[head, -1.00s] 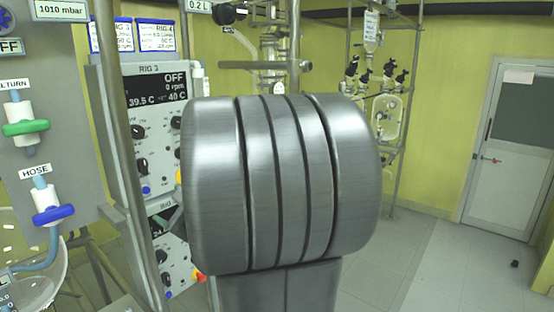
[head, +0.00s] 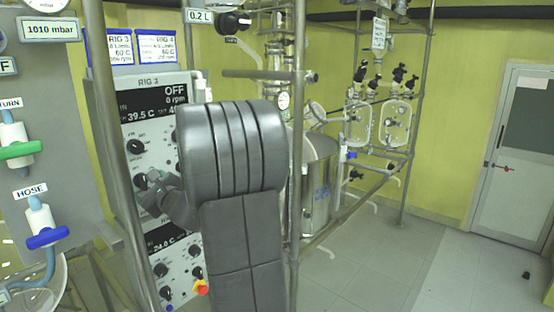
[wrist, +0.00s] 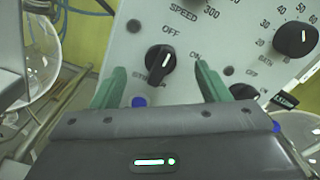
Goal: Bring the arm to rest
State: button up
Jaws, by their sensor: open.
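My gripper (head: 152,184) shows small at the left of my grey arm in the head view, in front of the lower left of the RIG 3 panel (head: 148,96). In the wrist view my gripper (wrist: 158,80) has its two green fingers spread wide with nothing between them. A black stirrer knob (wrist: 160,64) appears between and beyond the fingers, apart from them as far as I can tell. The panel display (head: 155,105) reads OFF and 0 rpm. My arm hides the panel's right part.
A metal post (head: 105,150) stands left of the panel, and another (head: 297,150) right of my arm. A steel vessel (head: 320,190) stands behind the right post. Glass vessels (wrist: 40,70) show at left in the wrist view. Open floor (head: 400,265) lies toward the door (head: 513,145).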

jog(key=shift+w+a+f+n+b, duration=0.15)
jog(key=shift+w+a+b, duration=0.15)
jog(key=shift+w+a, duration=0.25)
jog(key=shift+w+a+f+n+b, duration=0.15)
jog(key=shift+w+a+b, duration=0.1)
jog(key=shift+w+a, duration=0.2)
jog(key=b, duration=0.1)
jog(key=n+b, duration=0.1)
jog(key=shift+s+b, duration=0.25)
jog(key=shift+b, duration=0.05)
jog(key=n+b, duration=0.5)
jog(key=b, duration=0.2)
jog(key=shift+n, duration=0.3)
jog(key=shift+r+n+b, duration=0.15)
jog(key=shift+n+b, duration=0.65)
jog(key=shift+b, duration=0.15)
jog(key=shift+d, duration=0.1)
